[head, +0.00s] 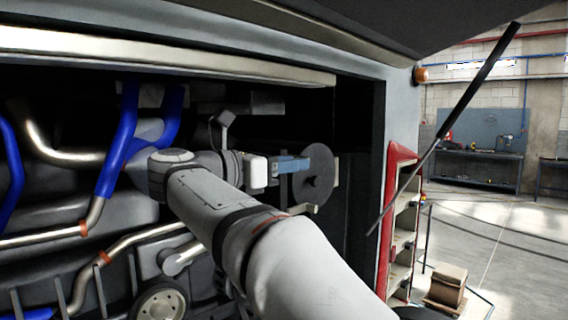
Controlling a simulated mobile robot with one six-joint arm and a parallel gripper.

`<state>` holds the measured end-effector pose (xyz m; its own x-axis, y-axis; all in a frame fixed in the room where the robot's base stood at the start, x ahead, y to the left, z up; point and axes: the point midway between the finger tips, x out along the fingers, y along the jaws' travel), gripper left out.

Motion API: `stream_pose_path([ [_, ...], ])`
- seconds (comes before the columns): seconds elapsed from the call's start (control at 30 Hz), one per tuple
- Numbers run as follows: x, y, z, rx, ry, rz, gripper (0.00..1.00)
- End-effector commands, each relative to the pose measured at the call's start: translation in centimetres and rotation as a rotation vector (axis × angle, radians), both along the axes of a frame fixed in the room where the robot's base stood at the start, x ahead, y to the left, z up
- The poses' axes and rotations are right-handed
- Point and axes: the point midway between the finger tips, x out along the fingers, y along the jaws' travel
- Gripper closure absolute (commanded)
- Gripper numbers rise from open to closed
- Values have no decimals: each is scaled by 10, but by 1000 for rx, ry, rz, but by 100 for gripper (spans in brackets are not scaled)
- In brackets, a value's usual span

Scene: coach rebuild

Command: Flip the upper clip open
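My arm reaches into the open engine bay, and my gripper (290,165) is at a dark round disc-shaped part (318,182) near the right side of the bay. Its blue-grey end lies in front of or against the upper left of the disc; I cannot tell whether they touch. The fingers are too small to show whether they are open or shut. I cannot make out the upper clip; it may be hidden by my gripper. A small pale bracket-like piece (305,208) shows just below the disc.
Blue hoses (118,140) and metal pipes (65,158) fill the bay's left. A wheel-like pulley (160,303) is low down. The bay's right frame post (397,110) and a red-edged shelf unit (402,158) stand right of my gripper. A black strut (455,113) slants outside.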

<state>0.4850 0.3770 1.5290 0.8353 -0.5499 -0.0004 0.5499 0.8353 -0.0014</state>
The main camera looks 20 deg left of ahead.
Motion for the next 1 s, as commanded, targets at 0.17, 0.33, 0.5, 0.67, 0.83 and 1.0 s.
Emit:
stream_pose_path([
  [0.17,0,0,1,1,-1,0,67],
  [0.33,-10,8,-1,0,-1,3,67],
  [0.5,-34,24,-2,1,-2,3,67],
  [0.67,-53,37,-1,1,-1,3,67],
  [0.83,-62,42,0,2,-1,0,67],
  [1.0,-63,42,1,1,-1,0,67],
])
